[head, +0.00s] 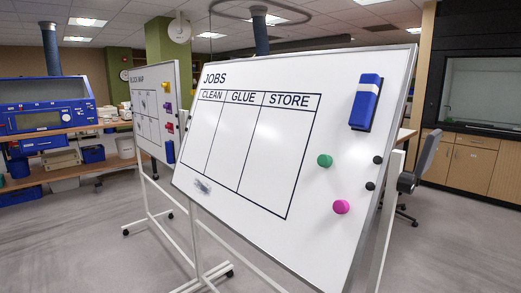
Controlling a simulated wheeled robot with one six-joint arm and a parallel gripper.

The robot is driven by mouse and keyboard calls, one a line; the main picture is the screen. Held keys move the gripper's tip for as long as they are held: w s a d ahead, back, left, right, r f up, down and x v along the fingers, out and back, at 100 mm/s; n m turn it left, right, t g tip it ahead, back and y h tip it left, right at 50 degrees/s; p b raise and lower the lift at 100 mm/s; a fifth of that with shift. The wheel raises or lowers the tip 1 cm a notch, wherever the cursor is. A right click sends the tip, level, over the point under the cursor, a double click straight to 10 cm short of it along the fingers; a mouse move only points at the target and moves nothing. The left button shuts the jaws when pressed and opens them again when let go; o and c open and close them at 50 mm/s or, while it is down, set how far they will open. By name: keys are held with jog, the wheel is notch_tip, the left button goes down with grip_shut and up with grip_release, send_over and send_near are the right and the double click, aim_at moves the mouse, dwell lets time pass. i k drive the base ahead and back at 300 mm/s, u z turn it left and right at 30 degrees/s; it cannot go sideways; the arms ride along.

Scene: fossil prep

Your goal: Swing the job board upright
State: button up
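The job board (250,190) is a large whiteboard headed JOBS, with columns CLEAN, GLUE and STORE. It fills the middle of the head view and looks tilted on its white wheeled stand (391,205). A blue eraser (366,102) sits at its upper right. A green magnet (324,160), a pink magnet (341,207) and small black magnets (370,186) are on its right part. A grey smudge (203,186) marks its lower left. My gripper is not in view.
A second whiteboard (148,118) on a wheeled stand is close behind on the left. A grey office chair (420,165) stands behind the job board's right side. A bench (75,160) with a blue machine (50,105) is at the left. Grey floor (70,240) is clear at front left.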

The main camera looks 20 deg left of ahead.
aim_at(257, 129)
jog(key=u, duration=1.1)
jog(key=k, duration=1.1)
jog(key=z, duration=0.65)
jog(key=i, duration=1.65)
jog(key=u, duration=0.9)
